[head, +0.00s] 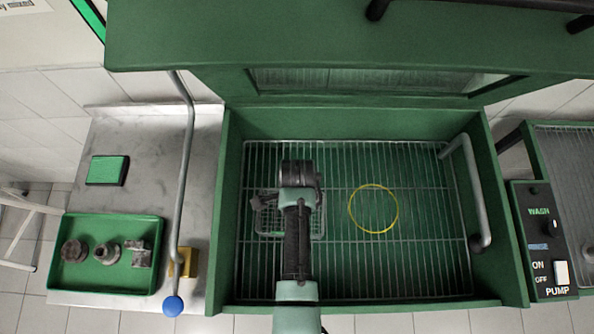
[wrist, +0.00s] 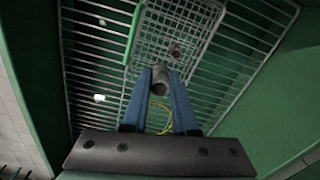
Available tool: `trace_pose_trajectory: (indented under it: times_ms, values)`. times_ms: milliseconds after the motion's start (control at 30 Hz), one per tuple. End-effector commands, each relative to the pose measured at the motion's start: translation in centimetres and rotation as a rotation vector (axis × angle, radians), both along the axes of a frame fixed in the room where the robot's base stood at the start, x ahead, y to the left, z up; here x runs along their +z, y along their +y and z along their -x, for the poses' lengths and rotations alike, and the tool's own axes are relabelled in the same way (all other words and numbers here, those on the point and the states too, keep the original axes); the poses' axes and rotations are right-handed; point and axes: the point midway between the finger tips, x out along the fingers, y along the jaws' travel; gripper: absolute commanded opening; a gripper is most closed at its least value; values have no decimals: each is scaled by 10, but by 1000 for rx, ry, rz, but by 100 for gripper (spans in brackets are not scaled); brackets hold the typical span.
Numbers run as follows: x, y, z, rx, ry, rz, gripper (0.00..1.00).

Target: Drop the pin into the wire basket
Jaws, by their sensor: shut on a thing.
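My gripper (wrist: 160,73) has two blue fingers, shut on a short grey metal pin (wrist: 161,87) whose round hollow end faces the wrist camera. The wire basket (wrist: 207,22), a grey mesh with a green strip along one side, lies beyond the fingertips in the wrist view. In the head view the basket (head: 266,222) sits on the rack inside the green washer, partly hidden by my arm.
A yellow ring (head: 373,209) lies on the wire rack (head: 420,250), right of the basket. The washer's green walls (head: 503,220) enclose the rack, with a grey pipe (head: 470,190) at right. A green tray (head: 105,284) with several metal parts stands on the left bench.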

Motion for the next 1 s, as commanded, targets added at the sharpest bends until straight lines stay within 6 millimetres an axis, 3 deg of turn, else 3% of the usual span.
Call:
trace_pose_trajectory:
  times_ms: [200,433,1000]
  values:
    - [16,0,-5,-347,1,0,0]
    - [16,0,-6,-476,2,0,0]
    - [-40,0,-6,-476,1,0,0]
